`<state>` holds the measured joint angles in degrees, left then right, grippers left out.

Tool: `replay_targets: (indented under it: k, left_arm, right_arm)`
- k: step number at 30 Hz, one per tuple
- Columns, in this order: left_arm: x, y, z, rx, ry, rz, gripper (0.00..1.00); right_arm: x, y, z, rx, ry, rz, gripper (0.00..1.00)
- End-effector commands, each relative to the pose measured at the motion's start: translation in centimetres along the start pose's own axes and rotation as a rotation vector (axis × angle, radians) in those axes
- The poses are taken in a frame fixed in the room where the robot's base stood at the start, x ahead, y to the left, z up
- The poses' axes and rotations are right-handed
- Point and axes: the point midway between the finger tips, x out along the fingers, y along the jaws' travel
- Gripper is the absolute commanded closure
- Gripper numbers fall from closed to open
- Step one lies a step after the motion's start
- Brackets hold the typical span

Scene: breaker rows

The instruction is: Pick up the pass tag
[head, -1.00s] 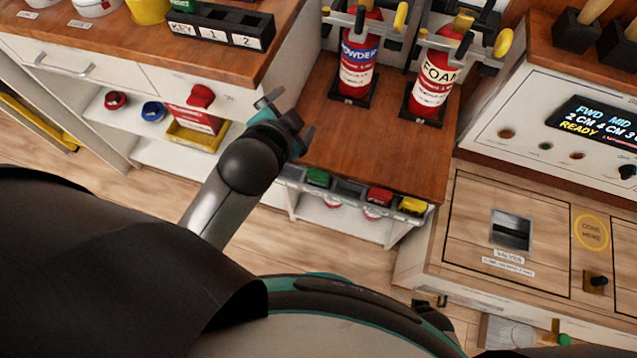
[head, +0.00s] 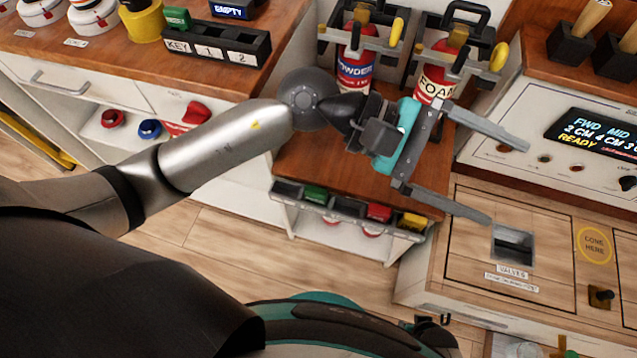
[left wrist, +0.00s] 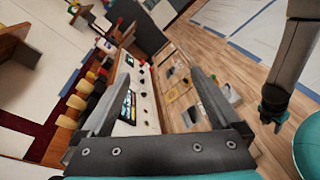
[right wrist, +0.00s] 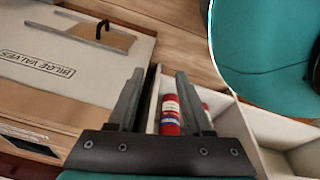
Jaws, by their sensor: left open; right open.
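No item in view is readable as the pass tag. My left gripper (head: 509,182) is open and empty; its fingers reach right, in front of the foam extinguisher and above the wooden panel with the valves hatch. It also shows open in the left wrist view (left wrist: 160,68). My right gripper (right wrist: 158,85) is open in the right wrist view, with a red cylinder (right wrist: 170,118) with a white label beyond its fingers. Small green (head: 315,194), red (head: 378,212) and yellow (head: 413,221) pieces sit in a narrow tray.
A KEY 1 2 rack (head: 215,42) stands on the left counter. The powder (head: 355,75) and foam (head: 434,85) extinguishers stand at the back. A display console (head: 535,110) is at right. A panel marked bilge valves (right wrist: 60,68) is in the right wrist view.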

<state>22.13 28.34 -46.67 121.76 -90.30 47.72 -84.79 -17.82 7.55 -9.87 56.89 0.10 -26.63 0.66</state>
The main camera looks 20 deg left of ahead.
Motion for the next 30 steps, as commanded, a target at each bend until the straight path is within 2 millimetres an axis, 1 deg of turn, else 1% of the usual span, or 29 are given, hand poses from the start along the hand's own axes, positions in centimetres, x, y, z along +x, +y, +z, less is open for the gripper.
replay_targets:
  k: [1,2,3,5,6,8,9,11,12,15,18,20,22,30]
  left_arm:
    - [-0.3,-1.6,-1.9,0.108,0.076,-0.111,0.03]
    - [-0.7,-2.6,-3.1,0.169,0.119,-0.178,0.03]
    - [-1.3,-3.8,-4.7,0.248,0.175,-0.27,0.03]
    - [-2.9,-5.4,-7.2,0.357,0.258,-0.412,0.03]
    - [-4.2,-6.2,-8.9,0.425,0.312,-0.509,0.03]
    - [-6.5,-7.2,-11.3,0.513,0.391,-0.656,0.03]
    - [-8.2,-7.6,-12.7,0.562,0.439,-0.751,0.03]
    - [-10.9,-8.0,-14.5,0.621,0.503,-0.884,0.03]
    - [-12.6,-8.1,-15.5,0.649,0.541,-0.965,0.03]
    - [-16.1,-8.0,-17.1,0.694,0.612,-1.127,0.03]
    - [-18.4,-7.8,-17.8,0.711,0.651,-1.226,0.03]
    - [-19.1,-7.9,-18.0,0.713,0.663,-1.258,0.03]
    - [-19.4,-8.1,-18.4,0.715,0.667,-1.273,0.03]
    - [-18.6,-10.3,-21.1,0.713,0.664,-1.271,0.03]
  right_arm:
    - [0.0,0.0,0.0,0.0,0.0,0.0,0.5]
    - [0.0,0.0,0.0,0.0,0.0,0.0,0.5]
    - [0.0,0.0,0.0,0.0,0.0,0.0,0.5]
    - [0.0,0.0,0.0,0.0,0.0,0.0,0.5]
    - [0.0,0.0,0.0,0.0,0.0,0.0,0.5]
    - [0.0,0.0,0.0,0.0,0.0,0.0,0.5]
    - [0.0,0.0,0.0,0.0,0.0,0.0,0.5]
    - [0.0,0.0,0.0,0.0,0.0,0.0,0.5]
    - [0.0,0.0,0.0,0.0,0.0,0.0,0.5]
    - [0.0,0.0,0.0,0.0,0.0,0.0,0.5]
    - [0.0,0.0,0.0,0.0,0.0,0.0,0.5]
    - [0.0,0.0,0.0,0.0,0.0,0.0,0.5]
    - [0.0,-0.1,-0.2,0.0,0.001,-0.001,0.5]
    - [-0.6,-0.9,-2.1,0.004,0.006,-0.011,0.5]
